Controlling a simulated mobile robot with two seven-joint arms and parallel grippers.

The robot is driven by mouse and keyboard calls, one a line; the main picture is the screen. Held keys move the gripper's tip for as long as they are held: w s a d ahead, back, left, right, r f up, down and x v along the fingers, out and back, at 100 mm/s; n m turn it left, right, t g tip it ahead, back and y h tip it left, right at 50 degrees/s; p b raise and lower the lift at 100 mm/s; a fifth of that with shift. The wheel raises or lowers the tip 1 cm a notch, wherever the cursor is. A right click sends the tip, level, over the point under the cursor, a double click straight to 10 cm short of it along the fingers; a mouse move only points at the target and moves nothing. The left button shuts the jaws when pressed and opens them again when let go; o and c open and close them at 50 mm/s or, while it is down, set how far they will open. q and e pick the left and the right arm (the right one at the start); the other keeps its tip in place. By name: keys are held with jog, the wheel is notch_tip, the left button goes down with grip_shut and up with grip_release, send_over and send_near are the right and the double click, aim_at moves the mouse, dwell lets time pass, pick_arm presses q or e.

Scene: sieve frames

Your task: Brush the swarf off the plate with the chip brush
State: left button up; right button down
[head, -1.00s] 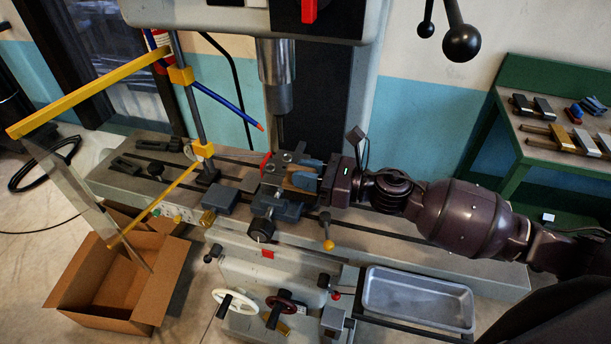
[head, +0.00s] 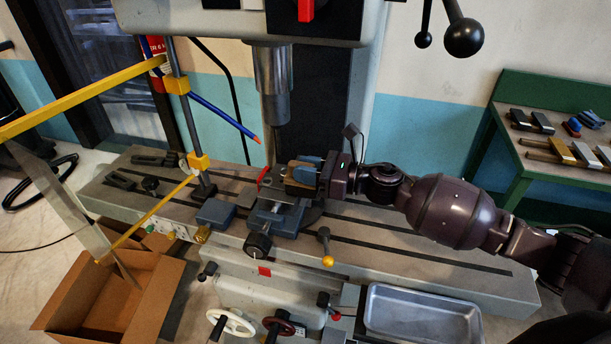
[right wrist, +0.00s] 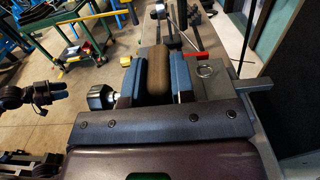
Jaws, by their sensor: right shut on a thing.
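My right gripper (head: 312,171) reaches in from the right over the vise (head: 272,215) on the drill press table. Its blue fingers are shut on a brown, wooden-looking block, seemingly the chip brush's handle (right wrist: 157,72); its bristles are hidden. A grey metal surface with a round hole, seemingly the plate (right wrist: 212,84), lies right of the fingers in the right wrist view. Gripper and brush hide most of it in the head view. I cannot make out swarf. A dark, forked arm end, seemingly my left gripper (right wrist: 45,92), shows at the left of the right wrist view.
The drill spindle (head: 273,90) hangs close behind the vise. A yellow-framed clear guard (head: 65,205) stands at left above a cardboard box (head: 150,290). A grey tray (head: 420,318) is at front right. The table's right part is clear.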

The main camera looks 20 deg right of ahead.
jog(key=shift+w+d, duration=0.1)
jog(key=shift+w, duration=0.1)
jog(key=shift+f+b, duration=0.35)
jog(key=shift+b, duration=0.05)
dwell(0.4)
jog(key=shift+w+d+b, duration=0.65)
jog(key=shift+w+b, duration=0.1)
jog(key=shift+w, duration=0.15)
jog(key=shift+w+d+b, duration=0.6)
jog(key=shift+w+b, duration=0.1)
jog(key=shift+w, duration=0.2)
jog(key=shift+s+a, duration=0.1)
jog(key=shift+s, duration=0.05)
jog(key=shift+s+a+r+p, duration=0.1)
jog(key=shift+s+a+p, duration=0.4)
jog(key=shift+s, duration=0.15)
jog(key=shift+s+a+p, duration=0.25)
jog(key=shift+s+a, duration=0.1)
jog(key=shift+s, duration=0.2)
jog(key=shift+s+a+p, duration=0.25)
jog(key=shift+s+a, duration=0.05)
jog(key=shift+s, duration=0.2)
